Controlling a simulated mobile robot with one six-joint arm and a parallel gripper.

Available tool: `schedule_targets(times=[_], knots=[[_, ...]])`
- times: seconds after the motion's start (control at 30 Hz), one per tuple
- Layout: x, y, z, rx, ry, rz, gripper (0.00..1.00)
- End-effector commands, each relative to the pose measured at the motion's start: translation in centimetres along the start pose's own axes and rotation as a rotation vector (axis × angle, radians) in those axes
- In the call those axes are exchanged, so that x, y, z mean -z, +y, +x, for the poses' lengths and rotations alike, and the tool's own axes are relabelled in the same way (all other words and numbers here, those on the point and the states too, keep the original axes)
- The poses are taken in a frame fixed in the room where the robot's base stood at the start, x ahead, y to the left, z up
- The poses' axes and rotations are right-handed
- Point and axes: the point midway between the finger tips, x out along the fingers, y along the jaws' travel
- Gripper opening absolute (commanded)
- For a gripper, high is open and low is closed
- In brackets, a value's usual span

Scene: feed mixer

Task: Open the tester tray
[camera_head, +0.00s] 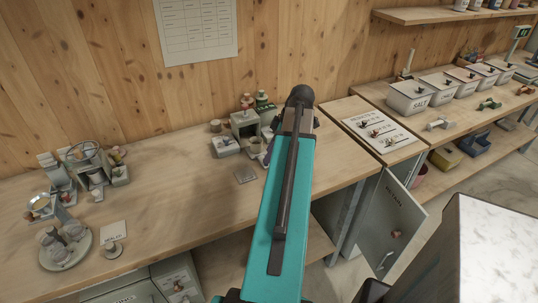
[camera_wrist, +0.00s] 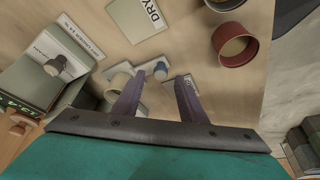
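The tester seems to be the grey-green box (camera_head: 246,122) on the bench, left of my arm. A pale tray (camera_head: 225,145) with a small knob sits low at its front. In the wrist view the box (camera_wrist: 22,88) is at the left, with the pale, labelled tray (camera_wrist: 62,52) and its grey knob beside it. I cannot tell how far out the tray is. My gripper (camera_wrist: 160,80) is open, with its two purple-grey fingers apart. A blue-topped knob (camera_wrist: 160,70) shows between and beyond the fingertips; contact is not visible. In the head view my arm mostly hides the gripper.
A cream cup (camera_wrist: 119,80) stands close to the left finger. A reddish cup (camera_wrist: 236,44) is at the upper right, near the bench edge. A card marked DRY (camera_wrist: 138,18) lies flat.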

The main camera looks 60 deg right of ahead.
Motion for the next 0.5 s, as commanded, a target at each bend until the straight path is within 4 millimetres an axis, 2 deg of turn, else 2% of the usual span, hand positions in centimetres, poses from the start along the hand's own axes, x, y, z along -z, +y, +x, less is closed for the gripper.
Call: schedule_targets(times=[0.5], knots=[[0.0,0.1,-5.8,-0.003,0.000,0.000,0.38]])
